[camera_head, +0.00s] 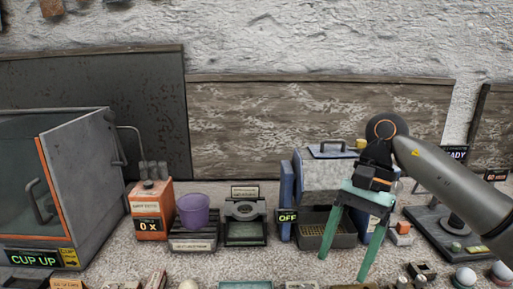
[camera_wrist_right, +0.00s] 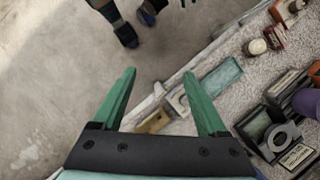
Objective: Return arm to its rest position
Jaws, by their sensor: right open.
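My right gripper (camera_head: 342,268) hangs pointing down at the right of the head view, in front of the grey-blue drum machine. Its two green fingers are spread apart with nothing between them. In the right wrist view the same gripper (camera_wrist_right: 159,73) is open and empty, with bare floor and the bench edge behind its fingers. The grey right arm (camera_head: 445,175) comes in from the right edge. My left gripper is not in either view.
A purple cup (camera_head: 194,212) stands on a slatted stand, beside an orange box (camera_head: 151,222). A glass-fronted cabinet (camera_head: 90,190) fills the left. The drum machine (camera_head: 325,172) has an OFF sign. Pale spheres (camera_head: 466,276) sit at the lower right. Small items crowd the front edge.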

